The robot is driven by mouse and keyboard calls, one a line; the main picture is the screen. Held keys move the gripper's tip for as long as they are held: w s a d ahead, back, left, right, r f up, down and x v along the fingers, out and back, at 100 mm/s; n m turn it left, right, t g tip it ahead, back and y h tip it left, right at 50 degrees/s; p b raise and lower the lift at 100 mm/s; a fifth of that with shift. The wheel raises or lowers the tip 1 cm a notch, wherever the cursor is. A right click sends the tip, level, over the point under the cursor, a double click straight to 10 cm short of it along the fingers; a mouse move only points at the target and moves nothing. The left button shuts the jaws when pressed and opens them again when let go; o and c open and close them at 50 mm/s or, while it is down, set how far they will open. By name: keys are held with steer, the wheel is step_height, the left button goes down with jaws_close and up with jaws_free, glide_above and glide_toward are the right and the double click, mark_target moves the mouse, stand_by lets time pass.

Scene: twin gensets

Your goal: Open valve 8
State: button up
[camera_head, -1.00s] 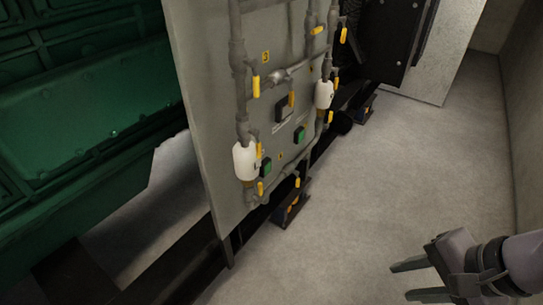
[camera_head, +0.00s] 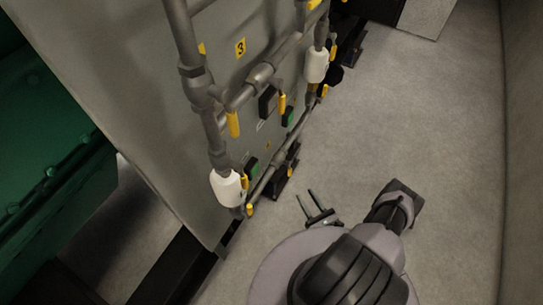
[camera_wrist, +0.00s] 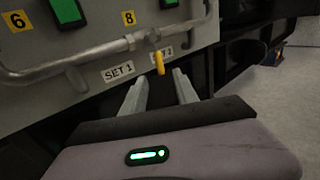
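In the wrist view, valve 8 has a yellow lever (camera_wrist: 160,62) that hangs down from a grey pipe, roughly crosswise to it. The yellow label 8 (camera_wrist: 128,16) is on the panel just above the pipe. My gripper (camera_wrist: 161,75) is open and empty, its two fingers pointing at the panel. The lever shows between and just beyond the fingertips; I cannot tell its exact distance. In the head view my gripper (camera_head: 308,196) is open low in front of the panel. Several yellow levers show there, and I cannot read which is valve 8.
A label 6 (camera_wrist: 17,20) and green buttons (camera_wrist: 66,11) are on the panel. Pipes and a white fitting (camera_head: 227,188) stand out from the panel (camera_head: 130,110). Bare floor (camera_head: 430,130) lies to the right, up to a wall (camera_head: 525,150). A green genset (camera_head: 50,190) is left.

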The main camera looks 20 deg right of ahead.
mark_target(289, 170)
steer(key=w+a+b, duration=0.1)
steer(key=w+b, duration=0.3)
steer(key=w, duration=1.1)
steer(key=shift+w+a, duration=0.15)
steer(key=shift+w, duration=0.25)
steer(key=shift+r, duration=0.1)
jaws_close()
